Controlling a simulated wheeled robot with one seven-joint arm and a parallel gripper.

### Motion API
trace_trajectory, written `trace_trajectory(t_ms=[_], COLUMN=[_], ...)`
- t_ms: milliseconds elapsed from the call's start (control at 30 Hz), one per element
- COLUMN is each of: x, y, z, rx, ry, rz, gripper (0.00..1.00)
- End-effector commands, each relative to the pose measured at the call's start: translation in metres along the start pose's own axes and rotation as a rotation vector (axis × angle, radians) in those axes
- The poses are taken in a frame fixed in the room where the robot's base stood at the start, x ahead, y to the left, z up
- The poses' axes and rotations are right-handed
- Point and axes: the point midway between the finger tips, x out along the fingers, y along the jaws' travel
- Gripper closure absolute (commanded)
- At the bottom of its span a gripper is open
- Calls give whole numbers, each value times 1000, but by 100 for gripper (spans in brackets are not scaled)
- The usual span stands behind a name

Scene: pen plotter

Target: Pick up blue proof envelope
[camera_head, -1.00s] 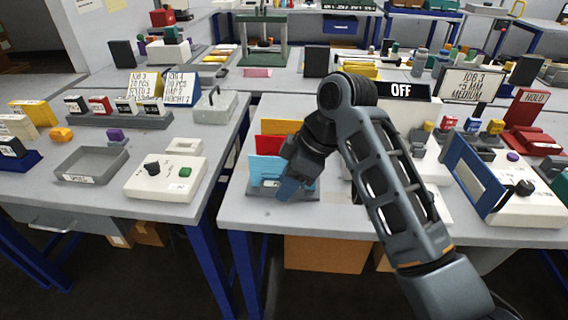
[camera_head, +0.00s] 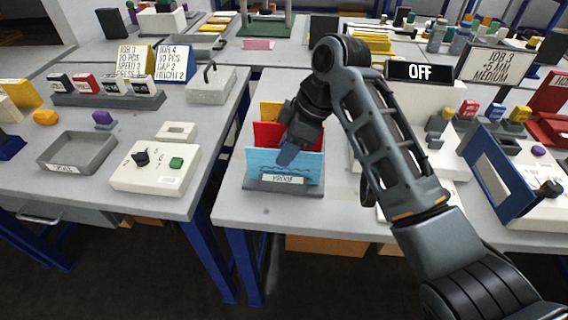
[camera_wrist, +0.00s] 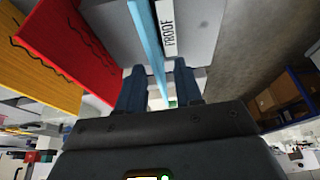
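The blue proof envelope (camera_head: 262,165) stands upright in the front slot of a grey holder (camera_head: 258,185) labelled PROOF. In the wrist view the blue envelope (camera_wrist: 149,40) shows edge-on as a thin strip running between the fingers. My gripper (camera_head: 288,155) is at the envelope's upper edge in the head view. In the wrist view my gripper (camera_wrist: 160,85) is open, with a finger on each side of the envelope and gaps visible beside it. The fingers hide a little of the envelope's top.
A red envelope (camera_head: 265,132) and a yellow envelope (camera_head: 270,110) stand behind the blue one. A white control box (camera_head: 150,178) and grey tray (camera_head: 78,153) are on the left bench. A blue-fronted machine (camera_head: 490,180) is at right. The bench front is clear.

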Motion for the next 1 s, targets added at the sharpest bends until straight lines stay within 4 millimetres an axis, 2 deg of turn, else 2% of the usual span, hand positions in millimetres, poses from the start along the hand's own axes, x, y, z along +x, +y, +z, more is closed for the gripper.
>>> trace_trajectory(t_ms=[100,267,567,900,1000], x=[18,38,42,41,41], y=[2,3,3,3,3], z=[1,1,2,2,2], rx=[0,0,-1,-1,0], ry=[-2,-1,-1,-1,-1], rz=[-4,-2,-1,-1,0], gripper=[65,65,65,97,100])
